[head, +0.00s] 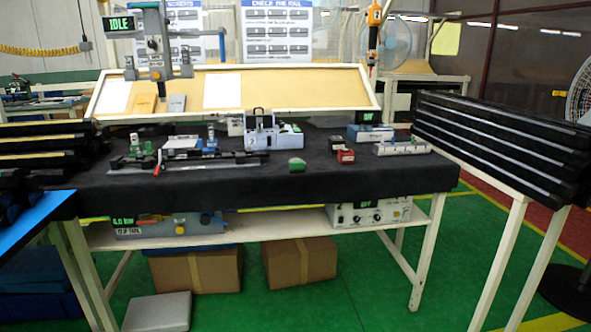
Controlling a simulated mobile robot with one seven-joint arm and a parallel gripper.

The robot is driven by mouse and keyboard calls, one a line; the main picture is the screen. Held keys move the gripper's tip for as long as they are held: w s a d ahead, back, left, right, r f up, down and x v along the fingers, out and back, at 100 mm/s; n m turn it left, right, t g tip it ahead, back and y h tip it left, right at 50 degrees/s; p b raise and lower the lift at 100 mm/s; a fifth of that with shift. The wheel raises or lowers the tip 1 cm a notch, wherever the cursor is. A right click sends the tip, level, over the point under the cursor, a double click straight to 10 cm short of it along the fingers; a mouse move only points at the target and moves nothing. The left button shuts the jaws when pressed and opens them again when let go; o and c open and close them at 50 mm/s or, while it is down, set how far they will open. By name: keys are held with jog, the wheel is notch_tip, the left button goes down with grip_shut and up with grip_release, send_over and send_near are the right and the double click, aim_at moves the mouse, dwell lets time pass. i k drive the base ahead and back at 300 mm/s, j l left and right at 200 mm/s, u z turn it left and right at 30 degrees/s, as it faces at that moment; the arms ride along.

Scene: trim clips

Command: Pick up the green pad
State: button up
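A small green block (296,167), which looks like the green pad, lies near the front edge of the black-covered table (270,188), right of the middle of the long dark fixture. Nothing touches it that I can see. My gripper is not in this view.
A long dark clamp fixture (190,163) with a red-tipped lever stands left of the pad. A grey-blue device (260,135) stands behind it. Dark racks (500,140) flank the table. The front right tabletop is clear.

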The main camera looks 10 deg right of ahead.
aim_at(296, 167)
jog(key=i+j+z, duration=0.2)
jog(key=i, duration=0.3)
jog(key=i+j+z, duration=0.15)
jog(key=i, duration=0.4)
jog(key=i+j+z, duration=0.1)
jog(key=i, duration=0.3)
jog(key=i+j, duration=0.2)
jog(key=i, duration=0.15)
jog(key=i+j+z, duration=0.15)
jog(key=i, duration=0.25)
